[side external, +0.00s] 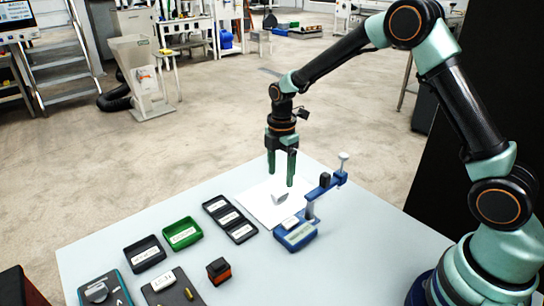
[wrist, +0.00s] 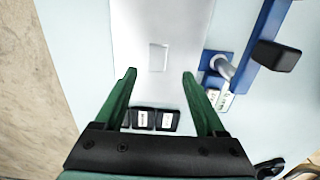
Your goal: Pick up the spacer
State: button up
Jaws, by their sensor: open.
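A small pale grey piece (side external: 281,198), which looks like the spacer, lies on a white sheet (side external: 256,209) on the table. In the wrist view it shows as a pale block (wrist: 158,57) on the white sheet (wrist: 135,30). My gripper (side external: 281,180) is open and empty, its fingers pointing down above the piece. In the wrist view the piece appears just beyond the gap between the fingertips (wrist: 159,73), roughly centred. I see no contact.
A blue stand (side external: 300,236) with an overhanging arm and white knob (side external: 344,157) stands close right of the sheet. A black compartment tray (side external: 230,220), green bin (side external: 182,233) and black bin (side external: 145,253) lie left. A black-orange block (side external: 219,271) sits at the front.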

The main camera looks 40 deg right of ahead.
aim_at(280, 192)
jog(key=shift+w+d+f, duration=0.1)
jog(key=shift+w+f, duration=0.05)
jog(key=shift+f, duration=1.35)
jog(key=shift+w+f, duration=0.1)
jog(key=shift+f, duration=1.4)
grip_shut()
